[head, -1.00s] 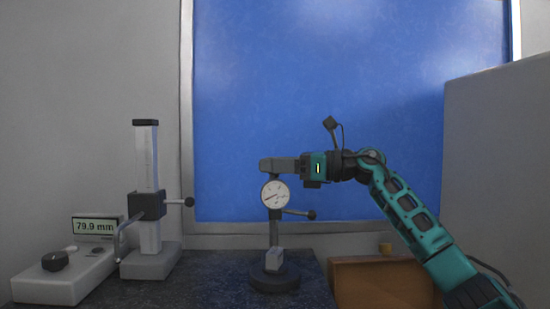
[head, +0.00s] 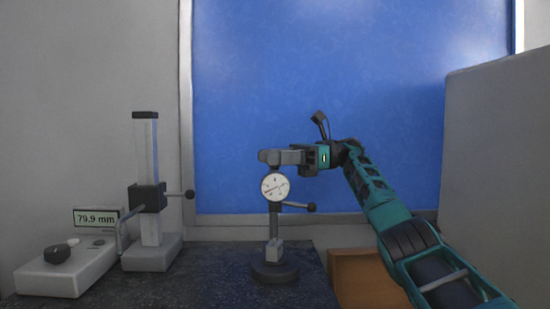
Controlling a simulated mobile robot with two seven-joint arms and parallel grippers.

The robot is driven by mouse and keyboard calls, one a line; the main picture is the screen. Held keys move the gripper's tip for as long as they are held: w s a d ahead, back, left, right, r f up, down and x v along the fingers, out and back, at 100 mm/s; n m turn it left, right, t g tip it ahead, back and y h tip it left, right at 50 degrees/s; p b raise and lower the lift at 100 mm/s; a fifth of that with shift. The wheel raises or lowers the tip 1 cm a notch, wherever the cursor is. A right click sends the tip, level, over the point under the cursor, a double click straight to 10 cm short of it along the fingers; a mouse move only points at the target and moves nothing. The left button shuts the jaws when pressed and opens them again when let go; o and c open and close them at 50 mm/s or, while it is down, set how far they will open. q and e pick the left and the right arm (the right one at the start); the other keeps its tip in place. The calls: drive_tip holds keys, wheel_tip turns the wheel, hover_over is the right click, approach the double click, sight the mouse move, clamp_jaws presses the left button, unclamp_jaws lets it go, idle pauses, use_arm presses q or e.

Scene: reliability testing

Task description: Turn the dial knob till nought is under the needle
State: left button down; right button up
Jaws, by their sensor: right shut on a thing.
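The dial gauge (head: 275,187) has a round white face with a dark rim and a reddish needle. It sits on a dark post above a round black base (head: 275,272). The face is too small to read which figure lies under the needle. My right gripper (head: 268,157) reaches in from the right and is shut at the top of the dial, where the knob is hidden by the fingers. My left gripper is not in view.
A small metal block (head: 274,250) stands on the base under the dial. A black-knobbed lever (head: 311,207) sticks out right of the post. A height gauge (head: 149,200) and a box with a 79.9 mm display (head: 96,218) stand left on the dark slab (head: 210,275).

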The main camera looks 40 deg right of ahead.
drive_tip(key=shift+f, duration=0.1)
idle(0.5)
drive_tip(key=o, duration=0.9)
drive_tip(key=shift+m+t+h, duration=0.3)
drive_tip(key=shift+m+t, duration=0.1)
drive_tip(key=shift+t, duration=0.2)
